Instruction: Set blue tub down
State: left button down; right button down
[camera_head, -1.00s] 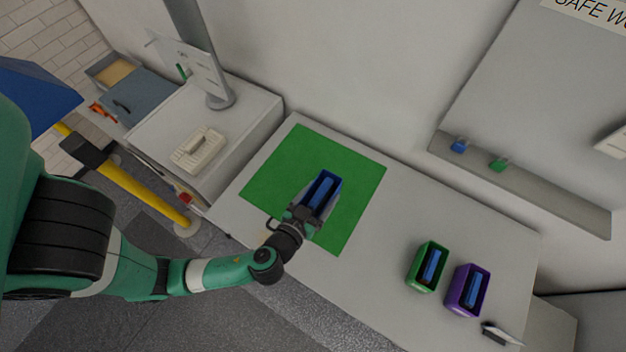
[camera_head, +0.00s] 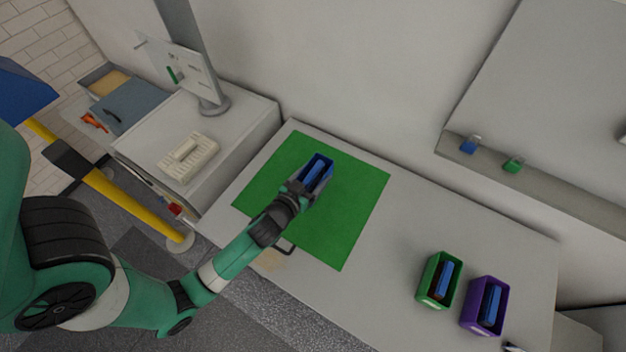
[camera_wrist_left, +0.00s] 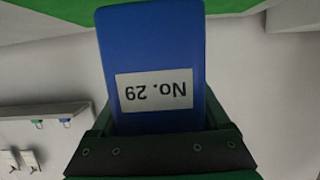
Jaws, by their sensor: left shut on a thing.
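The blue tub (camera_head: 325,162) is a small open box with a blue block (camera_head: 315,172) inside. It is over the green mat (camera_head: 350,215), toward its back part. My left gripper (camera_head: 303,188) is shut on the tub's near end. In the left wrist view the tub (camera_wrist_left: 155,60) fills the middle, with a white label reading "No. 29" upside down. The left gripper also shows there (camera_wrist_left: 160,145), against the tub. Whether the tub touches the mat cannot be told. My right gripper is not in view.
A green tub (camera_head: 425,296) and a purple tub (camera_head: 471,318), each holding a blue block, stand at the right of the table (camera_head: 400,240). A keyboard (camera_head: 188,157) and monitor (camera_head: 190,70) stand at left. Padlocks (camera_head: 470,145) sit on a wall ledge. The mat's right half is clear.

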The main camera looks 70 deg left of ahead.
pick_arm(q)
jog(key=shift+w+a+f, duration=0.25)
jog(key=shift+a+f, duration=0.65)
jog(key=shift+f, duration=0.1)
jog(key=shift+a+f+b, duration=0.1)
jog(key=shift+f+b, duration=0.7)
jog(key=shift+f, duration=0.9)
jog(key=shift+w, duration=0.1)
jog(key=shift+f, duration=0.1)
grip_release()
jog(key=shift+f, duration=0.1)
